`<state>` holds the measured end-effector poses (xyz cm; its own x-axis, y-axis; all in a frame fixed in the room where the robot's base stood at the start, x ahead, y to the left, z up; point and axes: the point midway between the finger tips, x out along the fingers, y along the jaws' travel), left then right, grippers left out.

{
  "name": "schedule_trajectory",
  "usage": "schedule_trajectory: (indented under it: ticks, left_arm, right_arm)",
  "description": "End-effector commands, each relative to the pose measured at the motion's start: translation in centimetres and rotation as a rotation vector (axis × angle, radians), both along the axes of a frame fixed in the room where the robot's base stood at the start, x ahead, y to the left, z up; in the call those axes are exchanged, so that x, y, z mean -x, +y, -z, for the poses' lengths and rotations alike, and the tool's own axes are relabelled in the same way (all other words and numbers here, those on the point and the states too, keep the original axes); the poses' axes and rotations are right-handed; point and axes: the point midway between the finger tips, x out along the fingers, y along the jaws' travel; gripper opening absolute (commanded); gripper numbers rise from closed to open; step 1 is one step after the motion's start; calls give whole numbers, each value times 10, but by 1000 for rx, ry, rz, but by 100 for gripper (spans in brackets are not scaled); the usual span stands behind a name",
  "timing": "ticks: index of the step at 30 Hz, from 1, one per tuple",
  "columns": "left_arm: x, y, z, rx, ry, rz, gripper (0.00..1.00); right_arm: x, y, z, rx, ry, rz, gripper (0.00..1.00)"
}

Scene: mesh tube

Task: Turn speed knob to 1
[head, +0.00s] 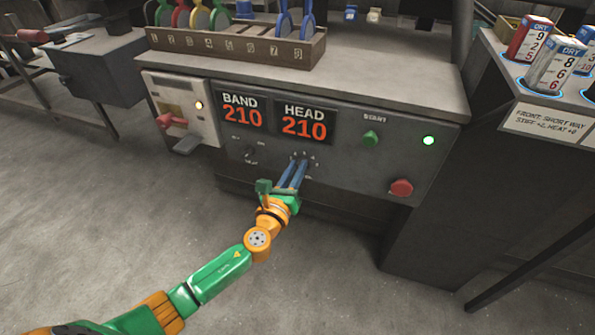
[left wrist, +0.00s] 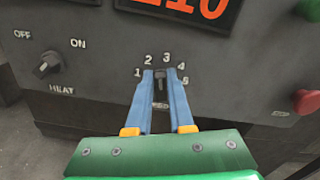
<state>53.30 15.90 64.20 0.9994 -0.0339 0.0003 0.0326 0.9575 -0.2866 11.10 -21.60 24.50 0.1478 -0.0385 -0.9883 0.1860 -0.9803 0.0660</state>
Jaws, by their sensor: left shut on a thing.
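The speed knob (left wrist: 160,82) is a small dark knob on the machine's dark front panel, below the digits 1 to 5 printed in an arc. Its pointer stands about straight up, between 2 and 3, in the left wrist view. My left gripper (left wrist: 161,76) has its two blue fingers on either side of the knob and is shut on it. In the head view the gripper (head: 298,164) reaches the panel below the HEAD display and mostly hides the knob. The label under the knob is partly covered. My right gripper is not in view.
The heat knob (left wrist: 48,64) is to the left, with OFF and ON marks. BAND (head: 241,110) and HEAD (head: 304,122) displays both read 210. To the right are a green button (head: 371,139), a lit green lamp (head: 428,140) and a red button (head: 401,187).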

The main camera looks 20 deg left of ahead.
Motion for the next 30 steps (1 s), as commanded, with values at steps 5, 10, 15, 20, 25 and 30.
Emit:
schedule_trajectory:
  ticks: [5, 10, 15, 20, 25, 30]
  left_arm:
    - [0, 3, 4, 169, 6, -1, 0]
    - [0, 5, 5, 331, 11, 0, 0]
    - [0, 7, 7, 492, 18, -1, 0]
    - [0, 9, 9, 643, 23, 0, 0]
    - [0, 11, 11, 792, 27, -1, 0]
    - [0, 11, 12, 919, 32, 1, 0]
  right_arm:
    - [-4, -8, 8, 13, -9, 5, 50]
    - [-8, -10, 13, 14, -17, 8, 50]
    - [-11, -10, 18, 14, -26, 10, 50]
    - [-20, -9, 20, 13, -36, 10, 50]
    - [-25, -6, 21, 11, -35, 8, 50]
    - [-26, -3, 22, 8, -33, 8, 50]
